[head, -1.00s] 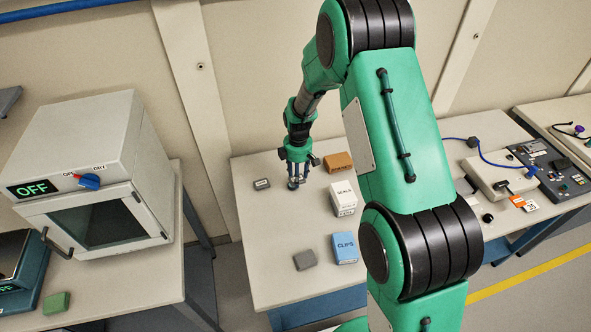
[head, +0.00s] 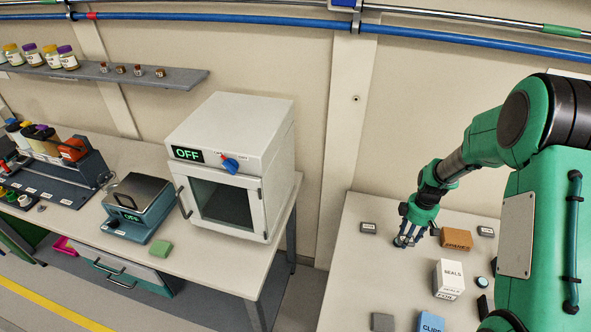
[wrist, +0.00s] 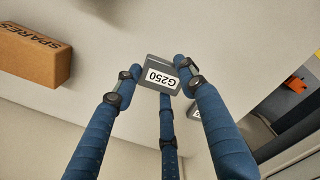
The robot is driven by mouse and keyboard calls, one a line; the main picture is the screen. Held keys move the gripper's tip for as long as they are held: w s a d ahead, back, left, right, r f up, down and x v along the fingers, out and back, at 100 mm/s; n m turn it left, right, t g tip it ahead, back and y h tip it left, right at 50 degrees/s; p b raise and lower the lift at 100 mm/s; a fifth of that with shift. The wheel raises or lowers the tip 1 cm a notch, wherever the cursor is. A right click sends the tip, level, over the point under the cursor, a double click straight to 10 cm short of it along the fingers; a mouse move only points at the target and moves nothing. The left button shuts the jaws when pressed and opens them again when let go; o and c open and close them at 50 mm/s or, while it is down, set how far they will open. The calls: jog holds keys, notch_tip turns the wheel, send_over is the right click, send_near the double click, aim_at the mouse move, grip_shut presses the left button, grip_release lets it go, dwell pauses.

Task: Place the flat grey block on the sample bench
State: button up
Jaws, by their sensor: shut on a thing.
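My gripper (head: 404,241) is low over the right-hand bench (head: 352,270), left of the SPARES box. In the wrist view its three blue fingers (wrist: 160,84) are shut on a small grey block labelled G250 (wrist: 157,74). I cannot tell whether this block touches the bench. A plain flat grey block (head: 383,322) lies at the bench's front, at the bottom edge of the head view, apart from my gripper. A small grey labelled block (head: 368,228) lies left of my gripper, and another (head: 486,231) lies right of the SPARES box.
The SPARES box (head: 457,239), white SEALS box (head: 449,278) and blue CLIPS box (head: 431,322) stand on the bench. A gap separates the tables.

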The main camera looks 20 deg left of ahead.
jog(key=s+a+n, duration=0.1)
jog(key=a, duration=0.4)
jog(key=s+a+r+n+p, duration=0.1)
jog(key=a, duration=0.4)
jog(key=s+a+n+p, duration=0.1)
jog(key=a+n, duration=0.1)
jog(key=a, duration=0.3)
jog(key=shift+s+a+r, duration=0.2)
jog(key=shift+s+r, duration=0.1)
jog(key=shift+r, duration=0.05)
jog(key=s+a+r+n+p, duration=0.2)
jog(key=s+a+n, duration=0.2)
jog(key=s+a, duration=0.7)
jog(key=s+a+r+n+p, duration=0.15)
jog(key=s+a+n, duration=0.4)
jog(key=a, duration=0.95)
jog(key=s+a+n+p, duration=0.1)
jog(key=s+a, duration=0.3)
jog(key=s, duration=0.3)
jog(key=s+a+r+n+p, duration=0.1)
jog(key=s+a+n+p, duration=0.1)
jog(key=s+a, duration=0.3)
jog(key=s, duration=0.3)
jog(key=shift+s, duration=0.2)
jog(key=shift+w+a, duration=0.1)
jog(key=shift+a, duration=0.1)
send_over(217, 262)
jog(key=shift+a+f, duration=0.1)
jog(key=shift+f, duration=0.6)
